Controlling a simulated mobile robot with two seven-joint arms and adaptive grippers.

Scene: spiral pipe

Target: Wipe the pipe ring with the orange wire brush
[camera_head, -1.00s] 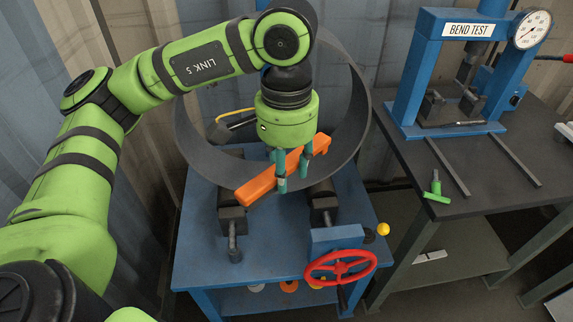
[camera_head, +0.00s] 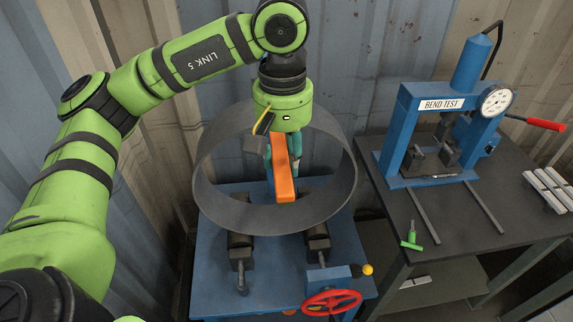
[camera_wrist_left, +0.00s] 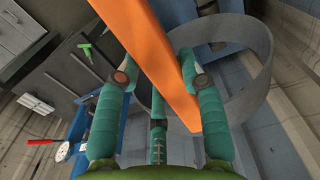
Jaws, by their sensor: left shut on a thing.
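The orange wire brush (camera_head: 284,172) is held by my left gripper (camera_head: 282,160), whose teal fingers are shut on its bar. The bar's near end points toward the camera and down. Its bristles cannot be made out. The pipe ring (camera_head: 214,180) is a wide dark grey band standing on the blue table. The brush and fingers overlap the ring's opening in the head view; whether the brush touches the ring cannot be told. In the left wrist view the brush (camera_wrist_left: 160,60) crosses between the fingers, with the ring (camera_wrist_left: 245,100) to its right. My right gripper is out of view.
Two dark supports (camera_head: 318,240) are under the ring on the blue table (camera_head: 212,270). A red handwheel (camera_head: 332,302) is at the front. The bend test press (camera_head: 445,110) stands on a dark bench at right, with a green T-shaped tool (camera_head: 411,240) near its edge.

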